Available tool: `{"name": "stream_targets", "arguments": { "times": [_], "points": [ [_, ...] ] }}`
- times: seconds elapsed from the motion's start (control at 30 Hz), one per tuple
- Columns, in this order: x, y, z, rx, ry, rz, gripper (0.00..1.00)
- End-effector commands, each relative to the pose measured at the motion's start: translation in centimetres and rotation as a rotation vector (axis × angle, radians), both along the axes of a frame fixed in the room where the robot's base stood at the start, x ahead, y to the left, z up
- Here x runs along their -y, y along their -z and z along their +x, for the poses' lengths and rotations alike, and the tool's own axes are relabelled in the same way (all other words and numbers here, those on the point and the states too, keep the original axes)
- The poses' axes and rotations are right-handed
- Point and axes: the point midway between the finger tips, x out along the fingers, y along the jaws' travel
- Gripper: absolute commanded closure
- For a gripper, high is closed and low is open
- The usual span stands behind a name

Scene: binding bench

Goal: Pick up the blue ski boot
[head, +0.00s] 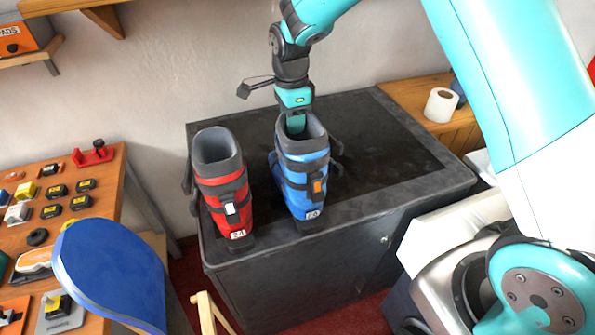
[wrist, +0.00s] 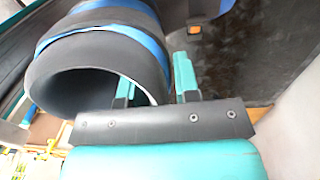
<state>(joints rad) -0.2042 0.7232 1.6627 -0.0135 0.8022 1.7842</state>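The blue ski boot (head: 305,184) stands upright on the dark bench top, with a grey liner, dark straps, an orange buckle and a white label at the toe. My gripper (head: 297,125) points down at the back of its cuff in the head view. In the wrist view, the grey and blue cuff (wrist: 95,55) fills the left side. My gripper's fingers (wrist: 158,88) are apart, with the cuff wall between them. The fingertips are partly hidden, and I cannot tell whether both touch the wall.
A red ski boot (head: 221,186) stands close to the left of the blue one on the dark bench (head: 395,150). A toilet roll (head: 441,105) sits on a wooden ledge at the right. A wooden table with small items is at the left, beside a blue chair back (head: 110,275).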

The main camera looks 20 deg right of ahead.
Motion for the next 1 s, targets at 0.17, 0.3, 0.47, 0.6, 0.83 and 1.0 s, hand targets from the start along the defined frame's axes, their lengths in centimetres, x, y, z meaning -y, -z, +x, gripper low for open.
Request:
{"name": "stream_targets", "arguments": {
  "times": [0.17, 0.3, 0.47, 0.6, 0.83, 1.0],
  "points": [
    [0.0, 0.0, 0.0, 0.0, 0.0, 0.0, 1.0],
    [0.0, -0.2, 0.1, 0.004, 0.0, 0.001, 1.0],
    [0.0, -0.3, 0.2, 0.006, 0.001, 0.001, 1.0],
    [0.0, -0.9, 0.2, 0.009, 0.001, 0.002, 1.0],
    [0.0, -3.7, 0.2, 0.011, 0.001, 0.002, 1.0],
    [0.0, -7.6, 0.2, 0.012, 0.001, 0.003, 1.0]
  ]
}}
